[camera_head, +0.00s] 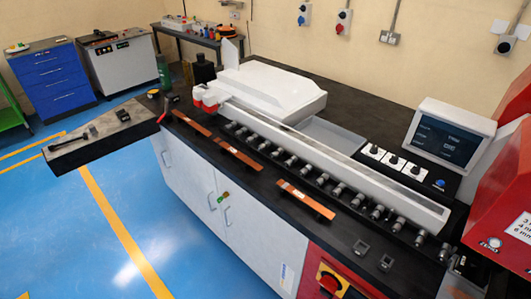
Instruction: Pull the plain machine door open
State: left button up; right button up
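The machine (330,158) has white cabinet doors under its black worktop. The left door (188,180) is plain white, with a slim vertical handle near its right edge (211,201) and another handle-like bar near its left edge (165,158). The right door (262,238) has a handle (228,216) near its left edge and a small blue and white label low on its right side. A small green and yellow piece sits near the top of the seam between the doors. Both doors look shut. Neither of my grippers shows clearly in this view.
A grey shelf with a black tool (100,135) juts out left of the machine. A red panel with a yellow and red switch (331,283) is right of the doors. Blue floor (90,220) with yellow lines lies open before the doors. Copper bars (306,199) lie on the worktop.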

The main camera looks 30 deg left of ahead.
aim_at(196, 177)
jog(key=u, duration=1.55)
